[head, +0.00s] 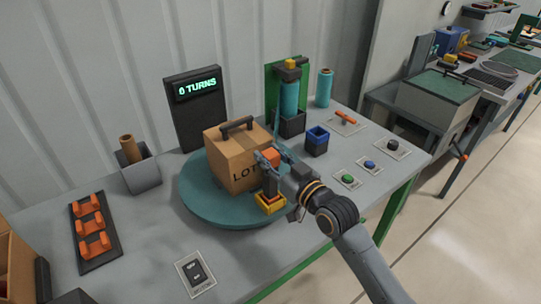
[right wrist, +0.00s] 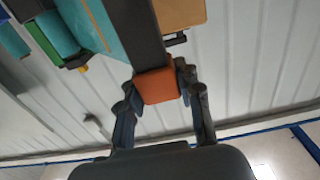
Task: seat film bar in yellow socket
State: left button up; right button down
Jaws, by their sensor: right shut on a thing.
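The film bar (head: 270,183) is dark with an orange block (head: 271,156) on top. My right gripper (head: 273,158) is shut on the orange block, beside the cardboard box. The bar looks upright, directly above the yellow socket (head: 271,205) at the front edge of the teal turntable (head: 215,212). Its lower end meets the socket in the head view; I cannot tell how deep it sits. In the right wrist view the fingers hold both sides of the orange block (right wrist: 158,86), and the dark bar (right wrist: 142,40) runs away from them. My left gripper is not in view.
The cardboard box (head: 229,158) with a dark handle stands on the turntable, close to my gripper. A blue-rimmed holder (head: 317,140), a teal roll post (head: 290,98) and a display reading 0 TURNS (head: 196,88) stand around. Buttons (head: 370,164) lie at right.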

jog(key=c, duration=0.8)
grip_release()
jog(key=shift+s, duration=0.1)
